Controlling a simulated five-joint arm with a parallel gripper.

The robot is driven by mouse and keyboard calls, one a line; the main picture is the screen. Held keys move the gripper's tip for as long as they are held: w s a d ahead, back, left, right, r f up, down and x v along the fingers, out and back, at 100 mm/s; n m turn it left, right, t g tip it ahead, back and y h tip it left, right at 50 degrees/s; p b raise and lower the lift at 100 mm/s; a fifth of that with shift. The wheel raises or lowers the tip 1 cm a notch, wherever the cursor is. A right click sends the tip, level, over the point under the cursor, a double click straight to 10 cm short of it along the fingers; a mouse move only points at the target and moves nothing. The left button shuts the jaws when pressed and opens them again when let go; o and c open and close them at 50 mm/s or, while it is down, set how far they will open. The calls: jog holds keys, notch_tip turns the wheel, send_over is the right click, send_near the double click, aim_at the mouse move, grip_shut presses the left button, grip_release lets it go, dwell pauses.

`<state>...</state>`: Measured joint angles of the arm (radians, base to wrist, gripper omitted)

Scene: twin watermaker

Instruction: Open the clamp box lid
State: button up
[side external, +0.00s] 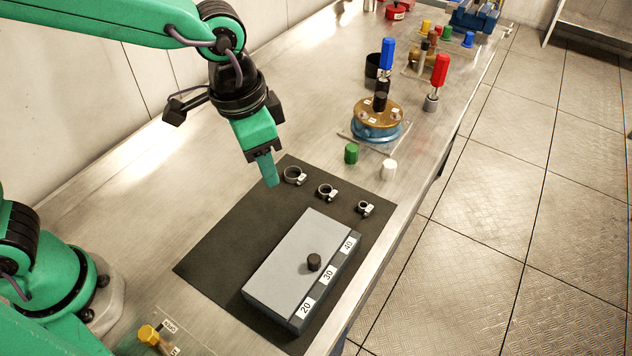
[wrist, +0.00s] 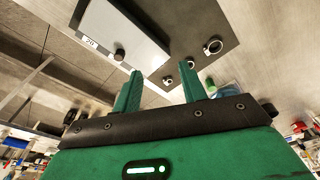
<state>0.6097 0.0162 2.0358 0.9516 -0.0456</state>
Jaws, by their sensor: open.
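The clamp box (side external: 290,282) is grey, with its lid (side external: 298,262) closed flat on top. A black knob (side external: 314,262) stands on the lid, near the edge with the labels 20, 30 and 40. The box also shows in the wrist view (wrist: 132,30), with its knob (wrist: 119,55). My gripper (side external: 268,170) is above the far left part of the dark mat, apart from the box and knob. In the wrist view my gripper (wrist: 160,90) has its two green fingers spread with nothing between them.
Several metal clamps, one of them a ring (side external: 294,175), lie on the dark mat (side external: 225,245) beyond the box. A green cap (side external: 351,153), a white cap (side external: 388,169) and a brass-and-blue fixture (side external: 377,120) stand farther back. The bench edge runs close along the right of the box.

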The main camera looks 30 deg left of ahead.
aim_at(315, 257)
jog(key=d+f+m, duration=0.1)
jog(key=d+f, duration=0.1)
jog(key=d, duration=0.1)
jog(key=s+d+f+g, duration=0.1)
jog(key=d+f, duration=0.1)
jog(key=d, duration=0.2)
jog(key=s+d+f+m+y, duration=0.1)
jog(key=d+f, duration=0.1)
jog(key=d, duration=0.1)
jog(key=shift+s+d+f+m, duration=0.2)
jog(key=shift+s+d+m, duration=0.1)
jog(key=shift+d, duration=0.1)
jog(key=shift+f, duration=0.1)
jog(key=shift+w+f, duration=0.1)
jog(key=shift+f, duration=3.7)
jog(key=shift+c, duration=0.4)
jog(key=shift+a, duration=0.1)
grip_shut()
